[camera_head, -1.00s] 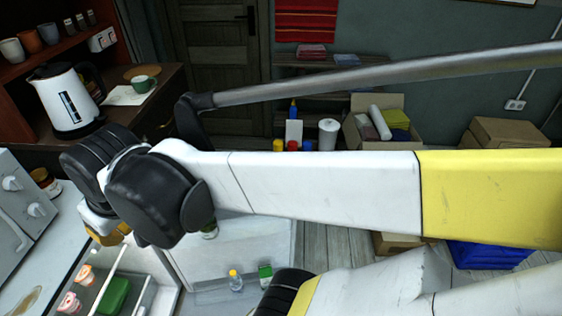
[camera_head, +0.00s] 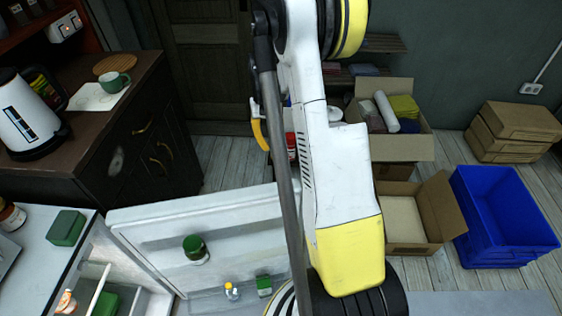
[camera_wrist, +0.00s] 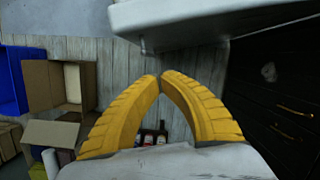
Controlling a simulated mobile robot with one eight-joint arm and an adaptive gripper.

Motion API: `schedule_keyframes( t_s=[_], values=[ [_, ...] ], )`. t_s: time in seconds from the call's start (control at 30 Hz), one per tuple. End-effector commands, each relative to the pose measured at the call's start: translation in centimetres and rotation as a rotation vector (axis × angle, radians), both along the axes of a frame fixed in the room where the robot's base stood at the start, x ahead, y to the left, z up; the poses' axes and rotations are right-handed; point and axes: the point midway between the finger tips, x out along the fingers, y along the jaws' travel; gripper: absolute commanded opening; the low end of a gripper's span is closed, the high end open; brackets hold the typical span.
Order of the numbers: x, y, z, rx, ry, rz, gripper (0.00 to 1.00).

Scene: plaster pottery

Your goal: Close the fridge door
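The fridge door (camera_head: 150,225) stands wide open in the head view, its white inner side facing me. A jar with a green lid (camera_head: 195,250), a small bottle (camera_head: 231,292) and a green carton (camera_head: 264,286) are on its shelves. The open fridge body (camera_head: 88,262) is at the lower left. My gripper (camera_head: 259,133) shows only partly, beyond the door's upper edge and mostly hidden by my arm. In the wrist view its yellow fingers (camera_wrist: 160,78) meet at the tips with nothing between them. The door's white edge (camera_wrist: 215,22) lies ahead of them, apparently apart.
A dark wooden cabinet (camera_head: 130,135) with a kettle (camera_head: 28,120) and a green cup (camera_head: 115,82) stands at the left. Cardboard boxes (camera_head: 405,215) and a blue crate (camera_head: 505,215) are on the floor at the right. Bottles (camera_wrist: 150,137) stand near my gripper in the wrist view.

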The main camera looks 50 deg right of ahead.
Motion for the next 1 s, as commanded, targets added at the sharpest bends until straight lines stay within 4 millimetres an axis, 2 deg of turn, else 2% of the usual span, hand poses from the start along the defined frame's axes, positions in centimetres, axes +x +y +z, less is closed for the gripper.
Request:
schedule_keyframes(
  t_s=[0.17,0.53,0.73,1.0],
  values=[
    [-0.4,0.3,-2.4,0.0,0.0,0.0,0.0],
    [-2.0,1.4,-10.0,0.0,-0.001,0.001,0.0],
    [-4.4,3.0,-9.6,0.0,-0.001,0.001,0.0],
    [-5.3,3.6,-9.4,0.0,-0.001,0.001,0.0]
  ],
)
